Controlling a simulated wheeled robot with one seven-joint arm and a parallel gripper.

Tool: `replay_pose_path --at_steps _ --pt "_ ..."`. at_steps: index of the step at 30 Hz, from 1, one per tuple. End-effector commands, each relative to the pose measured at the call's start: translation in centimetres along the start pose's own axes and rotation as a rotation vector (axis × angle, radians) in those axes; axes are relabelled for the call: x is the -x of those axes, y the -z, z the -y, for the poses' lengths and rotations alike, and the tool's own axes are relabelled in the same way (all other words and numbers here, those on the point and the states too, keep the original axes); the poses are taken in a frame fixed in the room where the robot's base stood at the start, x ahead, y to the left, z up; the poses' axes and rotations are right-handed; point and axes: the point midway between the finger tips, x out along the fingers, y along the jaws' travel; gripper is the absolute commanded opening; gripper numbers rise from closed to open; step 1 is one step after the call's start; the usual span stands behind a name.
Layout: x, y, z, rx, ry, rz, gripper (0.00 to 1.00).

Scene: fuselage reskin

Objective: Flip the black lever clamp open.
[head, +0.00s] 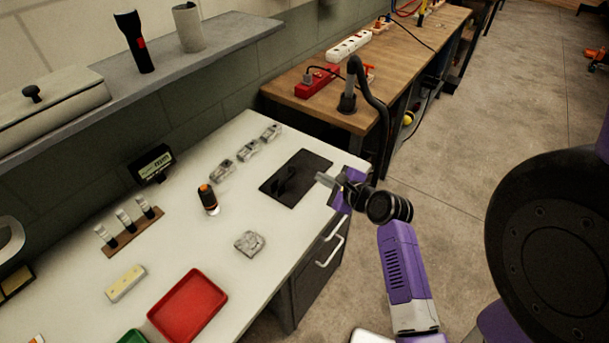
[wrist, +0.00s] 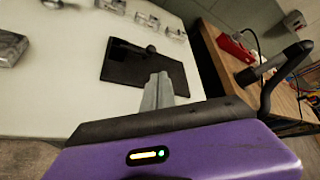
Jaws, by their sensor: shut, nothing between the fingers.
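The black lever clamp (head: 284,181) is mounted on a dark square plate (head: 298,193) near the right end of the white bench. In the wrist view the clamp (wrist: 132,46) lies low across the plate (wrist: 150,75), its arm ending in a round dark knob (wrist: 150,49). My gripper (head: 321,179) is at the right edge of the plate, over the bench edge, apart from the clamp. In the wrist view its fingers (wrist: 160,80) are together and empty, pointing toward the plate. Whether the fingertips touch the plate cannot be told.
Several grey metal parts (head: 248,150) stand in a row behind the plate. A grey block (head: 249,243), an orange-black bottle (head: 208,199) and a red tray (head: 188,306) are on the white bench. A wooden bench (head: 390,58) with a black curved arm (head: 371,95) stands at the right.

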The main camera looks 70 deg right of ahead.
Motion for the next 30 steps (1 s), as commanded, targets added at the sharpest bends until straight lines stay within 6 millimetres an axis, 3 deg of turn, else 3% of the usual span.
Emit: replay_pose_path --at_steps 6,20,30 --pt "0.0 -0.2 -1.1 -0.14 -0.046 0.003 0.0" --pt "-0.4 -0.2 -1.1 -0.152 -0.044 0.003 0.0" --pt "-5.5 -0.2 -1.3 -0.151 -0.044 0.002 0.0"
